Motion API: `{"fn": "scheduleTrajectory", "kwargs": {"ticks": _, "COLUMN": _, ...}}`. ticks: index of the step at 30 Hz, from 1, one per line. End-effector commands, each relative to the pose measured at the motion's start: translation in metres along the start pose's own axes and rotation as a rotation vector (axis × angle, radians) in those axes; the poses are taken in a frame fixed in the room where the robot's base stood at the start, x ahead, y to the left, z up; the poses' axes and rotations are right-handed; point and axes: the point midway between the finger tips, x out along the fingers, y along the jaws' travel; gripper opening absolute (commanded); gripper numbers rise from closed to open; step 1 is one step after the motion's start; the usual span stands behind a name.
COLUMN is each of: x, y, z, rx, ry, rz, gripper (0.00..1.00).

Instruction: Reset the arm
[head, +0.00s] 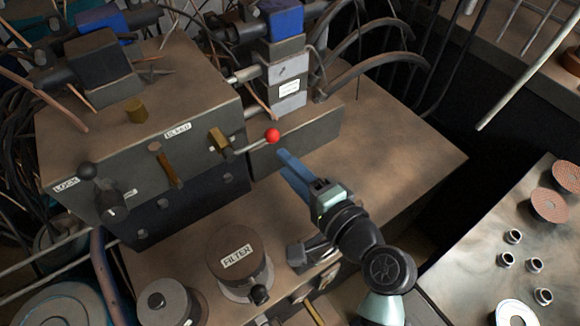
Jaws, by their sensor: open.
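My gripper (284,162), with blue fingers, hangs over the brown bench top (405,165) near the middle of the head view. Its fingers point up and left, close to a lever with a red ball knob (272,136). The jaws are open and I see nothing between them. A small gap shows between the fingertips and the red knob, though I cannot tell the depth. My arm reaches in from the bottom of the view.
A valve block labelled BLEED and LOCK (195,152) stands at the left with levers. A FILTER canister (238,254) stands in front. At the right, a metal table (470,250) holds brown discs (550,205) and several small fittings (513,236). The bench's right part is clear.

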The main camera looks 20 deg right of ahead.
Motion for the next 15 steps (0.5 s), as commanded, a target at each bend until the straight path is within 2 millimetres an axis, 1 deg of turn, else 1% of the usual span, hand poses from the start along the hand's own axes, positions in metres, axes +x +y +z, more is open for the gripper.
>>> {"fn": "scheduleTrajectory", "kwargs": {"ticks": 13, "x": 0.0006, "y": -0.0006, "z": 0.0000, "rx": -0.002, "ry": 0.000, "rz": -0.001, "gripper": 0.42}}
{"fn": "scheduleTrajectory", "kwargs": {"ticks": 15, "x": 0.0030, "y": -0.0069, "z": 0.0002, "rx": -0.027, "ry": 0.004, "rz": -0.006, "gripper": 0.42}}
